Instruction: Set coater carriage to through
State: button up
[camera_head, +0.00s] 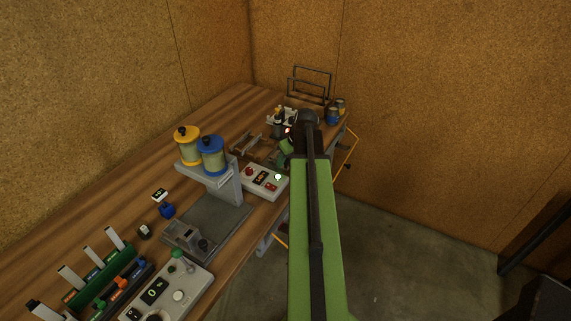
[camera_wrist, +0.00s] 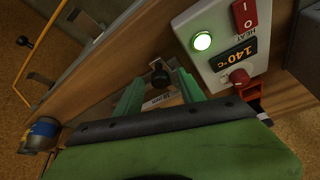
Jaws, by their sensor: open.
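My gripper (camera_wrist: 160,82) has its two green fingers apart, one on each side of a small black knob (camera_wrist: 159,75). The knob stands on a metal part carrying a small label; I cannot tell whether the fingers touch it. This part may be the coater carriage, but the dark green body of my gripper hides its lower side. In the head view my green arm reaches over the bench's right edge, and my gripper (camera_head: 288,146) is partly hidden at its end. The carriage cannot be made out there.
A heat control box (camera_wrist: 228,45) reading 140 °C, with a lit green lamp, stands close right of the fingers. A blue jar (camera_wrist: 41,132) and a yellow bar (camera_wrist: 42,75) lie left. The wooden bench (camera_head: 75,210) holds a twin-canister stand (camera_head: 205,168) and another control box (camera_head: 165,295).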

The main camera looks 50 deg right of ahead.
grip_shut()
dwell(1.2)
